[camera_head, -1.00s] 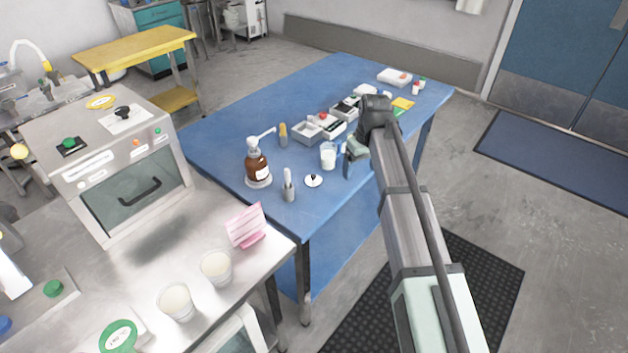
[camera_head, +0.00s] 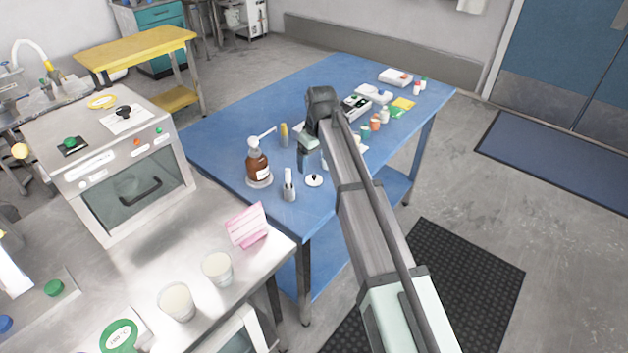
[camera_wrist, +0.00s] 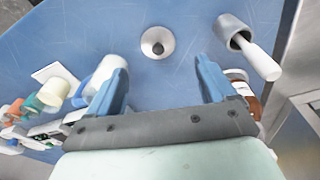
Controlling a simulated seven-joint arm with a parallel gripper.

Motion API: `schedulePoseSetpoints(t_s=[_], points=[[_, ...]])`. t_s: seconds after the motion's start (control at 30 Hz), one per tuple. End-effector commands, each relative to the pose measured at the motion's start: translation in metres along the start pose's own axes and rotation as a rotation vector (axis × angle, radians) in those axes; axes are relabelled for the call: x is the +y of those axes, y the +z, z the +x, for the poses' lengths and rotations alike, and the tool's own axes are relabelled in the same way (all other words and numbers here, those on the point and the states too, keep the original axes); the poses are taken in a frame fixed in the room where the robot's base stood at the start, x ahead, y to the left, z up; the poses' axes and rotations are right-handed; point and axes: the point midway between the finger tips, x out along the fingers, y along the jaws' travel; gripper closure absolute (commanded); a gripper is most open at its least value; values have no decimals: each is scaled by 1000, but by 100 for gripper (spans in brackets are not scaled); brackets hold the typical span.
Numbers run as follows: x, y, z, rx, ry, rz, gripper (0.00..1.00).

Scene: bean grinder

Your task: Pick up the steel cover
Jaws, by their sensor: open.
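The steel cover (camera_head: 314,180) is a small pale disc with a dark knob, lying on the blue table. In the wrist view the cover (camera_wrist: 157,43) shows whole, beyond the fingertips and roughly midway between them. My gripper (camera_wrist: 163,75) is open and empty, with its two blue fingers apart. In the head view my gripper (camera_head: 306,165) hangs above the table, just behind the cover. The cover is apart from the fingers.
A steel holder with a white-handled tool (camera_head: 289,186) and a brown pump bottle (camera_head: 257,165) stand left of the cover. A white cup (camera_wrist: 101,75) is close to the left finger. The blue table (camera_head: 240,110) has bare surface around the cover.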

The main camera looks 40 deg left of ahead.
Motion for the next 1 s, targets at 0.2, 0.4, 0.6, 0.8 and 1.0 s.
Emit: schedulePoseSetpoints(t_s=[0.2, 0.4, 0.6, 0.8, 1.0], points=[[0, 0, 10, 1, 1, 0, 16], [1, 3, 24, -1, 0, 0, 16], [2, 5, 50, -1, 0, 0, 16], [2, 4, 62, 1, 1, 0, 16], [2, 4, 62, 1, 1, 0, 20]])
